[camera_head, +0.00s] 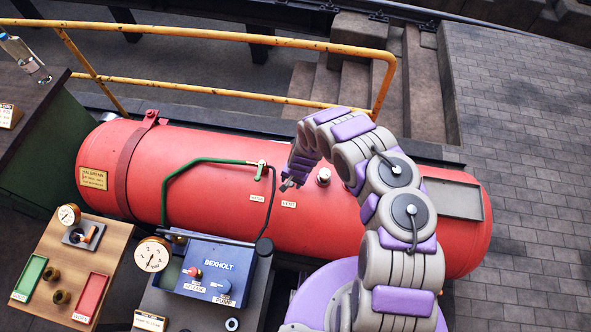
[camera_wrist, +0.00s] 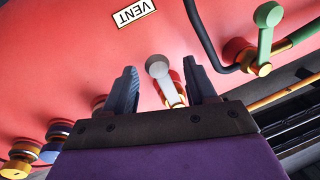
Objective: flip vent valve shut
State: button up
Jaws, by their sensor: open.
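The vent valve shows in the wrist view as a grey lever with a round end (camera_wrist: 158,67) on a brass and red body (camera_wrist: 174,95), set on the red tank (camera_wrist: 70,50). A white VENT label (camera_wrist: 134,13) is just beyond it. My gripper (camera_wrist: 159,68) is open, one dark finger on each side of the lever, with visible gaps to both. Whether the fingertips reach the lever's depth is unclear. In the head view my gripper (camera_head: 289,184) is over the tank just above its VENT label (camera_head: 288,204); the valve itself is hidden there or too small to tell.
A green-handled valve (camera_wrist: 266,38) with a green pipe (camera_head: 190,163) and black hose is close by. A silver fitting (camera_head: 323,177) tops the tank. A yellow rail (camera_head: 200,88) runs behind.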

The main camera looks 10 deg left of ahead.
notch_tip(320, 180, up, 16)
jog(key=d+p, duration=0.2)
jog(key=p, duration=0.4)
jog(key=shift+s+d+f, duration=0.15)
jog(key=shift+s+d, duration=0.2)
